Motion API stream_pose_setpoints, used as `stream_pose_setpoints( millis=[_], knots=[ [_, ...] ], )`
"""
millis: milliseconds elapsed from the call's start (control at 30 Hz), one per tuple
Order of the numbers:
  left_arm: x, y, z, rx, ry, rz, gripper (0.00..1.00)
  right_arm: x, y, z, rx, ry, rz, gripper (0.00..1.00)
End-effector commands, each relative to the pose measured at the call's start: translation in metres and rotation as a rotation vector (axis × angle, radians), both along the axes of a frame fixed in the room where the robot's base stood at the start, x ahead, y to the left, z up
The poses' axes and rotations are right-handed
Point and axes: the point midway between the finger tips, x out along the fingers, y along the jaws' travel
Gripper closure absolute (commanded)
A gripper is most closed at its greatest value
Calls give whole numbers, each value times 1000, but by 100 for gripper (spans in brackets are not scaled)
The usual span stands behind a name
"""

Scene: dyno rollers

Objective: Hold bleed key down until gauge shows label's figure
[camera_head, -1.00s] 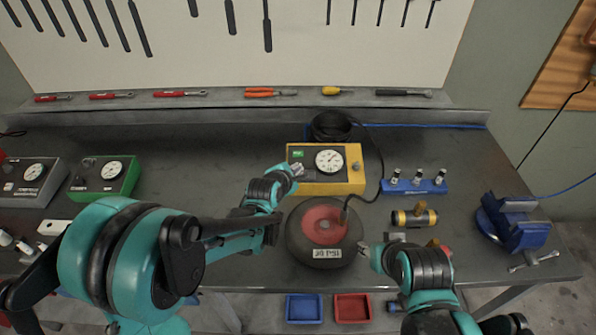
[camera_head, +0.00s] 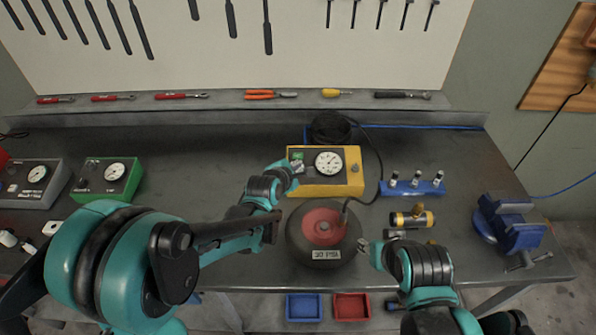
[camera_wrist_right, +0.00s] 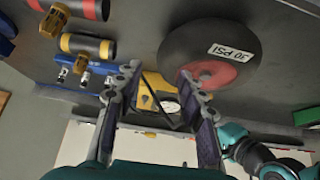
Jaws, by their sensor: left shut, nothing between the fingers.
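The yellow gauge box (camera_head: 325,190) stands at the middle of the bench, with a round white dial (camera_head: 328,162); its needle is too small to read. My left gripper (camera_head: 297,168) is shut and empty, its tip at the left part of the box's top face. The bleed key is not distinguishable there, so contact is unclear. The black wheel with red hub (camera_head: 322,226) lies in front of the box; its label (camera_wrist_right: 232,52) reads 30 PSI in the wrist view. My right gripper (camera_wrist_right: 160,88) is open and empty, right of the wheel.
A black hose runs from the box area to the wheel. A blue holder with several fittings (camera_head: 412,188), a yellow-black cylinder (camera_head: 411,219) and a blue vise (camera_head: 512,226) stand to the right. A green gauge box (camera_head: 107,180) and a grey one (camera_head: 32,184) stand left.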

Motion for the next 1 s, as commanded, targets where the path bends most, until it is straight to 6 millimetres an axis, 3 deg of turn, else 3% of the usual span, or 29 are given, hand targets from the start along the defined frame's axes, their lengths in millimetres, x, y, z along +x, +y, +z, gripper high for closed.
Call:
stream_pose_setpoints(
  millis=[333,900,1000],
  knots=[
    [-8,0,35,0,0,0,100,0,0,28,0,0,0,60],
    [-8,0,35,0,0,0,100,0,0,27,0,0,0,60],
    [-8,0,35,0,0,0,100,0,0,27,0,0,0,86]
  ],
)
